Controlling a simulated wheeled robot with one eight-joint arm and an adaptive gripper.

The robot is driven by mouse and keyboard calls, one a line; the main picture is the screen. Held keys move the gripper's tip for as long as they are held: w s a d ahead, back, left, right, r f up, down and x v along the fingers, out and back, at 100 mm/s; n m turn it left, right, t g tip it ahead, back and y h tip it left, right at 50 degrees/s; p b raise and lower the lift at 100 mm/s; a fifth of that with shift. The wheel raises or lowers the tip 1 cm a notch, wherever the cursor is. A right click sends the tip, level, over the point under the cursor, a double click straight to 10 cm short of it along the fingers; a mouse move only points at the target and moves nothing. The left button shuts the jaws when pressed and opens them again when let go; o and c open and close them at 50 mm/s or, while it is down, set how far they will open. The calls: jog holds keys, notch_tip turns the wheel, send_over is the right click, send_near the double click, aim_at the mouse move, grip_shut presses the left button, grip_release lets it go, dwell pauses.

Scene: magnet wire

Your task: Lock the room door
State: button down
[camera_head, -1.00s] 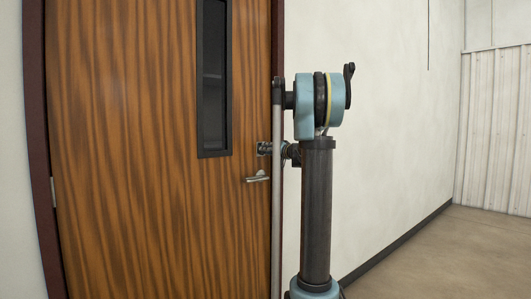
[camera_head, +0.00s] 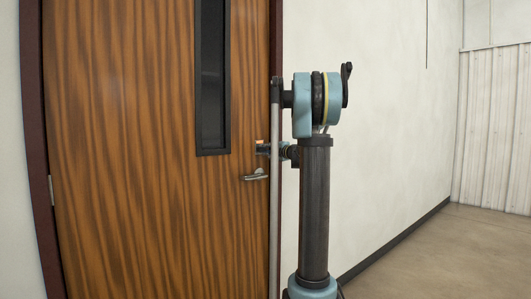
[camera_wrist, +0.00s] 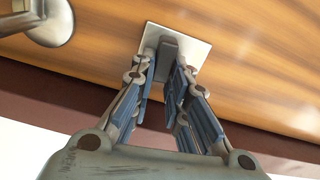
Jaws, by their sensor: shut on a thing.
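The wooden room door (camera_head: 130,150) is shut in its dark red frame. In the wrist view, a square metal lock plate (camera_wrist: 199,48) is on the door, with a grey thumb-turn (camera_wrist: 168,46) standing out from it. My gripper (camera_wrist: 164,66) is shut on the thumb-turn, with one finger on each side. In the head view, my gripper (camera_head: 264,149) is at the lock above the lever handle (camera_head: 256,176). It hides most of the lock there. The handle also shows at the wrist view's top left (camera_wrist: 48,27).
A narrow dark window (camera_head: 211,80) is set in the door. A white wall (camera_head: 395,120) stands right of the frame, with open floor (camera_head: 440,250) before it. My arm stands in front of the door's right edge.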

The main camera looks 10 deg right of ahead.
jog(key=shift+d+f+m, duration=0.15)
jog(key=shift+m, duration=0.45)
jog(key=c, duration=1.6)
grip_release()
jog(key=shift+w+f, duration=0.1)
jog(key=shift+o, duration=0.2)
jog(key=v, duration=1.2)
